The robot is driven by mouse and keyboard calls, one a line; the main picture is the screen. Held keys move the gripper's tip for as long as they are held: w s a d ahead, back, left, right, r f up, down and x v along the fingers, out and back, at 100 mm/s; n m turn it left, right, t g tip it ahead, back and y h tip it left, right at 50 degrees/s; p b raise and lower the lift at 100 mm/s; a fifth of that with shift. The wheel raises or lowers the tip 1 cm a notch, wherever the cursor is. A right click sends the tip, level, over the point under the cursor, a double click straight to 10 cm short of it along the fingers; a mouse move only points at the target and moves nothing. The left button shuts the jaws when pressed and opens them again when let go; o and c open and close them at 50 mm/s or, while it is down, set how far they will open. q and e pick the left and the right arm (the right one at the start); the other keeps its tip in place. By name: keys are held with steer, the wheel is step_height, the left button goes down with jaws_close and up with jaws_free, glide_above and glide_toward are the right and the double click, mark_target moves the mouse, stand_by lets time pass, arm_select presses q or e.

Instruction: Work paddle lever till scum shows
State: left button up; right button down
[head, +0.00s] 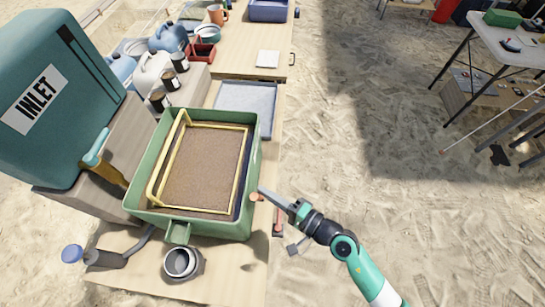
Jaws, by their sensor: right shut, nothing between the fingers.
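A green rectangular tub (151,212) stands on the wooden bench. Inside it a yellow frame (154,178) surrounds a flat bed of brown, grainy material (205,165). I cannot tell any scum on that surface. A small copper-coloured knob (256,197) shows at the tub's right side; whether it belongs to the paddle lever I cannot tell. My right gripper (263,191) is shut and empty, its fingertips close beside the knob and the tub's right wall. Whether it touches them is unclear. My left gripper is not in view.
A teal tank labelled INLET (45,110) stands at the left, with a teal-handled tool or lever (97,150) beside it. A grey cup (181,263) sits in front of the tub. A grey tray (246,97), jars and jugs lie behind. Sand right of the bench is open.

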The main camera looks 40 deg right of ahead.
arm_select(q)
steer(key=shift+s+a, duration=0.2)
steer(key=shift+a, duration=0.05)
arm_select(e)
steer(key=shift+s+a+f, duration=0.3)
steer(key=shift+s+a, duration=0.2)
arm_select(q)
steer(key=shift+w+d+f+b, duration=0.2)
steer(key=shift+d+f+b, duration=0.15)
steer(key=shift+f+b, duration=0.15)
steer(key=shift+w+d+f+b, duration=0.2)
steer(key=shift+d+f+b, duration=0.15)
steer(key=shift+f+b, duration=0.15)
arm_select(e)
steer(key=s+d, duration=0.6)
steer(key=s, duration=0.1)
steer(key=shift+s+f, duration=0.15)
steer(key=shift+d, duration=0.1)
